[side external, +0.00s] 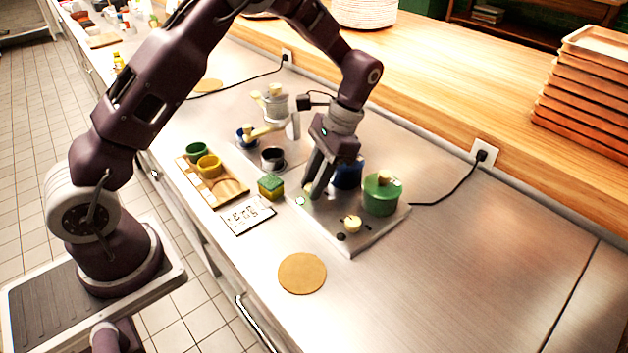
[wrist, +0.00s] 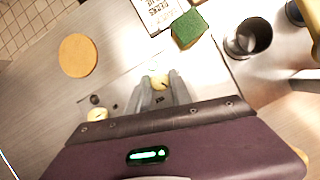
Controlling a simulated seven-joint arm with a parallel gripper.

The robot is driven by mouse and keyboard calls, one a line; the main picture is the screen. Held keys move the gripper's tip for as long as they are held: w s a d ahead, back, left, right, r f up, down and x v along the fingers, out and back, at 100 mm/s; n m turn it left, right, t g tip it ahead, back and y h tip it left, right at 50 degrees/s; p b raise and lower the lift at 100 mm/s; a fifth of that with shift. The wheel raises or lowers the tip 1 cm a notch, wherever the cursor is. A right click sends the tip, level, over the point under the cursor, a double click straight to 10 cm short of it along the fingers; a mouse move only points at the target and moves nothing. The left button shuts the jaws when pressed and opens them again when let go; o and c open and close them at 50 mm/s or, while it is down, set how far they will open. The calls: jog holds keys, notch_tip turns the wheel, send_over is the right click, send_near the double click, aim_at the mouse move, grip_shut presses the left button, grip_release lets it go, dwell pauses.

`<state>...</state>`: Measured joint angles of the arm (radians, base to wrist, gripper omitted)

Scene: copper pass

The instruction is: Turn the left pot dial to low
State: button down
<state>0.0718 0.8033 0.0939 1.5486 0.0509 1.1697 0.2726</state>
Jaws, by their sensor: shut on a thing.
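A steel hot plate (side external: 333,234) carries a blue pot (side external: 347,176) on the left and a green lidded pot (side external: 382,196) on the right. My gripper (side external: 314,193) reaches down at the plate's front left corner, in front of the blue pot. In the wrist view its fingertips (wrist: 160,82) are closed around the cream left dial (wrist: 157,74), which the fingers partly cover. Which way that dial points is too small to tell. The cream right dial (side external: 352,223) is untouched near the front edge, and it also shows in the wrist view (wrist: 97,115).
A green and yellow sponge (side external: 271,187) and a printed card (side external: 247,215) lie left of the plate. A dark metal cup (side external: 273,158) stands behind the sponge. A round cork mat (side external: 302,273) lies in front. The counter at right is clear.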

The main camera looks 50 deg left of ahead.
jog(key=shift+w, duration=0.1)
dwell(0.3)
jog(key=c, duration=1.5)
grip_release()
jog(key=shift+o, duration=0.2)
jog(key=v, duration=0.7)
jog(key=shift+r, duration=0.15)
